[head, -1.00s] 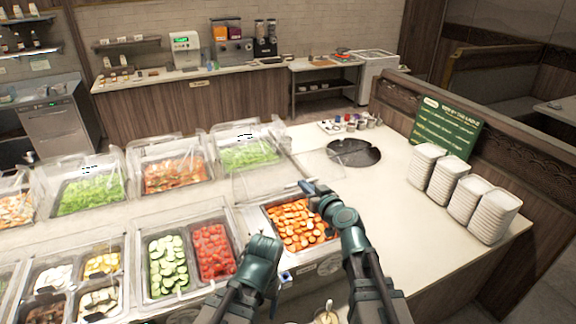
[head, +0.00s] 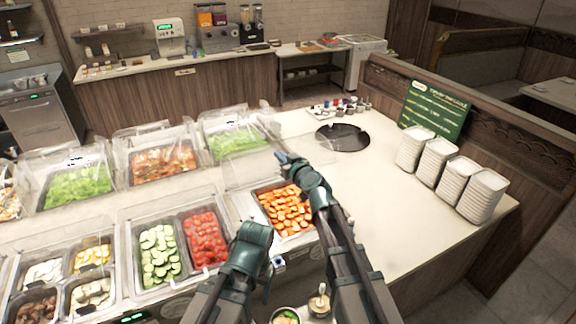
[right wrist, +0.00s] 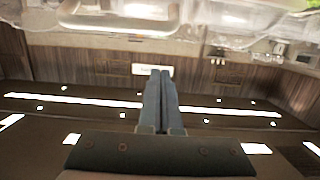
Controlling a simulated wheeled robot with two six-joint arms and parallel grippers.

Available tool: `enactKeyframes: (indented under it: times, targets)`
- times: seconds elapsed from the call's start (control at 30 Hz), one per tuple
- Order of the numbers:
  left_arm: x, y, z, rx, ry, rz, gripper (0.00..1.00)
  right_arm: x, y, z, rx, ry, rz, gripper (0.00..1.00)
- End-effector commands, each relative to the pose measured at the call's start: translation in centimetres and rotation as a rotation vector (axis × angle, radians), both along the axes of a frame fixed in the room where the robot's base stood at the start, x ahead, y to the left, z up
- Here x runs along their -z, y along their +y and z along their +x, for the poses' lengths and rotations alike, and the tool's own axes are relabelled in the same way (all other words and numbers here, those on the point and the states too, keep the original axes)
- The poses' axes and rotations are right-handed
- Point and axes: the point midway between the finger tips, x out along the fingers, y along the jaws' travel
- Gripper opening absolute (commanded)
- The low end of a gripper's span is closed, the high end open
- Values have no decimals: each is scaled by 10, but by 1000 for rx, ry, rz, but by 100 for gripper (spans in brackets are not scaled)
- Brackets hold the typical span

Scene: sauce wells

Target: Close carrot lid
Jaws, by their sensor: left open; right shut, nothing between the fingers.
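The carrot well (head: 262,189), filled with orange carrot slices (head: 284,209), is uncovered near the right end of the counter's front row. Its clear lid (head: 250,172) appears raised behind the carrots; its outline is faint and partly behind my right gripper. My right gripper (head: 283,158) is shut and empty above the far side of the well, close to the lid; I cannot tell whether they touch. Its closed fingers also show in the right wrist view (right wrist: 160,95). My left gripper (head: 268,287) is open, low at the counter's front, below the carrots; its fingers are mostly hidden.
Wells of tomatoes (head: 205,240) and cucumbers (head: 159,256) lie left of the carrots. Clear-covered lettuce (head: 238,141) stands behind. A round black plate (head: 342,137) and stacked white dishes (head: 481,195) sit on the right. The white counter (head: 385,215) between is free.

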Motion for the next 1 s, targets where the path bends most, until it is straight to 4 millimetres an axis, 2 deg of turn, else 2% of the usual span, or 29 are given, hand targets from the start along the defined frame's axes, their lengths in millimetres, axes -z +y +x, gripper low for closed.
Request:
enactKeyframes:
  times: [0.03, 0.1, 0.23, 0.77, 1.0]
  targets:
    - [7, 0, 0, 2, 0, 0, 68, 7, 4, 10, 0, 0, 0, 0]
    - [22, 0, 0, 6, -1, 0, 68, 22, -1, -4, 1, 0, 1, 0]
    - [33, 0, 0, 9, 0, 0, 68, 33, -4, -11, 0, 0, 1, 0]
    - [36, 0, 0, 8, 0, 0, 68, 36, -6, -14, 0, 0, 1, 0]
    - [46, 0, 0, 7, -1, 0, 68, 46, -7, -18, 0, 0, 1, 0]
